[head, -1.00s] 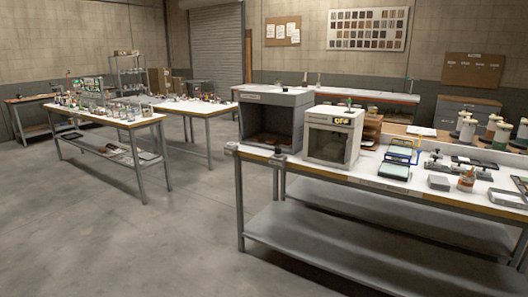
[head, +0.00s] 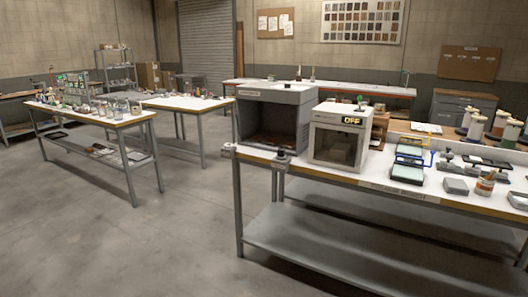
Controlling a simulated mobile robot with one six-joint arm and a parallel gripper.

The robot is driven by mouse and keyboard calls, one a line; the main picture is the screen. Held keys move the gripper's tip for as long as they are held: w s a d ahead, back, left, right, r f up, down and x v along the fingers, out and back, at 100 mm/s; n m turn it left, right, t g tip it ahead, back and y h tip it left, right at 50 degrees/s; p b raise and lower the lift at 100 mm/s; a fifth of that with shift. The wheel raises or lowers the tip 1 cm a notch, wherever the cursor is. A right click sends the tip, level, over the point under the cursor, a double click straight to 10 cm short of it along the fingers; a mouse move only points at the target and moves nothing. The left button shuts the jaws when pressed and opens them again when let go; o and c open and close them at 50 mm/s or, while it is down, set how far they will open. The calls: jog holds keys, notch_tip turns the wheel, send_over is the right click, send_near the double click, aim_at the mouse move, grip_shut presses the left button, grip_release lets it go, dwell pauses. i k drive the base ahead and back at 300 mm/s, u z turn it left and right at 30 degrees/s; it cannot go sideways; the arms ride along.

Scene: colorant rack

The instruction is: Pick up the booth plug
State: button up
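A grey open-fronted booth (head: 274,90) with a dark interior stands at the left end of the near bench (head: 330,172). A small dark object (head: 281,154) sits at the bench's front edge below the booth, and a small grey fitting (head: 229,151) is at the bench's left corner. I cannot tell whether either one is the booth plug; they are too small to make out. No cord shows clearly. My gripper is not in view.
A white box with a lit display (head: 337,137) stands right of the booth. Framed panels (head: 408,172), a grey block (head: 455,186) and spools (head: 476,126) crowd the bench's right part. A cluttered table (head: 90,115) stands at left. The floor (head: 185,230) between is clear.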

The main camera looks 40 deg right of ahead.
aim_at(282, 152)
jog(key=u, duration=0.45)
jog(key=i, duration=1.55)
jog(key=z, duration=0.35)
jog(key=i, duration=0.65)
jog(key=z, duration=0.75)
jog(key=i, duration=0.6)
jog(key=z, duration=0.3)
